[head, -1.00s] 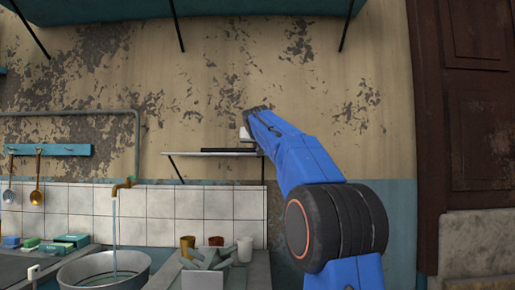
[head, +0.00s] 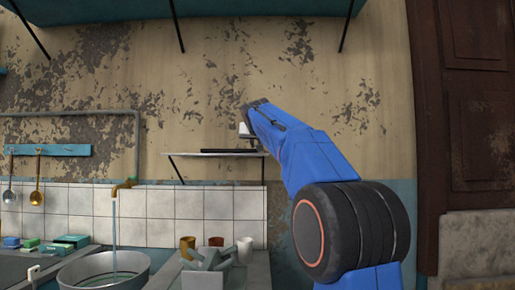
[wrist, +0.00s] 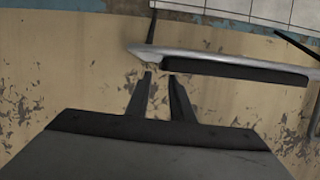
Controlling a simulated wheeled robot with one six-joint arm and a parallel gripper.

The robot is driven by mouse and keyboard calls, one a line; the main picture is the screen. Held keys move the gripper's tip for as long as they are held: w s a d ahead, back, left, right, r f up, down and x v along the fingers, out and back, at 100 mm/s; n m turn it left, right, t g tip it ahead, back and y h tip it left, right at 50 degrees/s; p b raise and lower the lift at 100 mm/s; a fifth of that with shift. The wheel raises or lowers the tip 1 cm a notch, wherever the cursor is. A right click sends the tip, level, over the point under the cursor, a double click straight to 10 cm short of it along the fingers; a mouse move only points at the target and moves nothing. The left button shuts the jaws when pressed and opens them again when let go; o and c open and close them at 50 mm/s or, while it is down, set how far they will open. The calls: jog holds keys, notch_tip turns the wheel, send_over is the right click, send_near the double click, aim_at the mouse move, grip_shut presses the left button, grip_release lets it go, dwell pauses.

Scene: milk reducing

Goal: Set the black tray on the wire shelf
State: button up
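The black tray (head: 229,150) lies flat on the thin pale wall shelf (head: 185,154), towards its right end. In the wrist view, which looks upside down, the tray (wrist: 235,71) shows as a dark slab along the shelf's pale edge (wrist: 215,58). My gripper (head: 246,138) is at the right end of the shelf, just above the tray in the head view. In the wrist view my gripper's two dark fingers (wrist: 160,76) stand apart, with a gap between the tips. The tips are close to one end of the tray; I cannot tell whether they touch it.
Below the shelf are a tiled wall, several cups (head: 216,242) and a sink basin (head: 104,268) under a running tap (head: 124,186). A utensil rack (head: 50,150) hangs at left. A teal cupboard (head: 100,10) is overhead. The wall above the shelf is bare.

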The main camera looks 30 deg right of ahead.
jog(key=v, duration=0.7)
jog(key=shift+s+a, duration=0.2)
jog(key=shift+s, duration=0.05)
jog(key=s+a+f+n+g+y, duration=0.2)
jog(key=s+a+f, duration=0.6)
jog(key=s+f, duration=0.5)
jog(key=s+a+f+n+g+y, duration=0.2)
jog(key=s+a+f, duration=0.6)
jog(key=f, duration=1.7)
jog(key=s+a+f+n+g+y, duration=0.3)
jog(key=s+a+f, duration=0.6)
jog(key=s+f, duration=1.1)
jog(key=shift+y, duration=0.6)
